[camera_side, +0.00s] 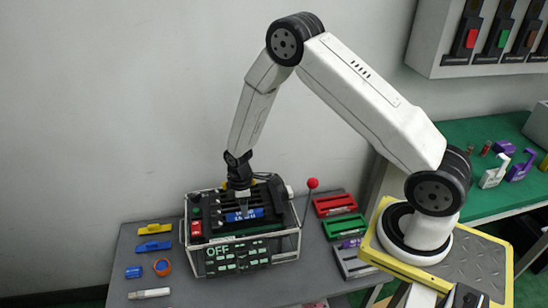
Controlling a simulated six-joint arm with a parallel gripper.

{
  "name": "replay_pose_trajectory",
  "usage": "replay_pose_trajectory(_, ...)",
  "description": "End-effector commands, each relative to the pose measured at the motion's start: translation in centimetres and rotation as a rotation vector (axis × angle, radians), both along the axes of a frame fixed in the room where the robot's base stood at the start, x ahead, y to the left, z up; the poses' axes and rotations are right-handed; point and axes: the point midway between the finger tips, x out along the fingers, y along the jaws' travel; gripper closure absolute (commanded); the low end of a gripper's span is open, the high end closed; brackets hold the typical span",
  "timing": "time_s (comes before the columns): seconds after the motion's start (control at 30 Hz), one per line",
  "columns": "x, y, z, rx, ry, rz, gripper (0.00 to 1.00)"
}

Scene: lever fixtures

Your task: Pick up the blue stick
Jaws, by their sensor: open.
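A long blue piece (244,215) with pale markings lies across the top of the dark machine (235,252), whose front panel reads OFF. My gripper (241,195) points down just above and behind this blue piece. It is open; whether its fingers touch the piece is too small to tell. Another blue bar-like piece (154,246) lies on the table at the left, and a short blue block (133,272) lies in front of it. Which of these is the blue stick is not clear from the picture.
A red-knobbed lever (312,184) stands at the machine's right. A wall stands behind.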

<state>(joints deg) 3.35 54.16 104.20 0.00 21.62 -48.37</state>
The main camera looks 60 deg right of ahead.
Motion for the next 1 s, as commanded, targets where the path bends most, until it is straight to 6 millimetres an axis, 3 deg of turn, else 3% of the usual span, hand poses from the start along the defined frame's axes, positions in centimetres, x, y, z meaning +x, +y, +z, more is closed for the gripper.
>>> replay_pose_trajectory(0.53, -0.2, 0.0, -4.6, 0.000, 0.001, 0.000, 0.35)
replay_pose_trajectory(1.0, -0.1, 0.0, -5.1, 0.000, 0.000, 0.000, 0.35)
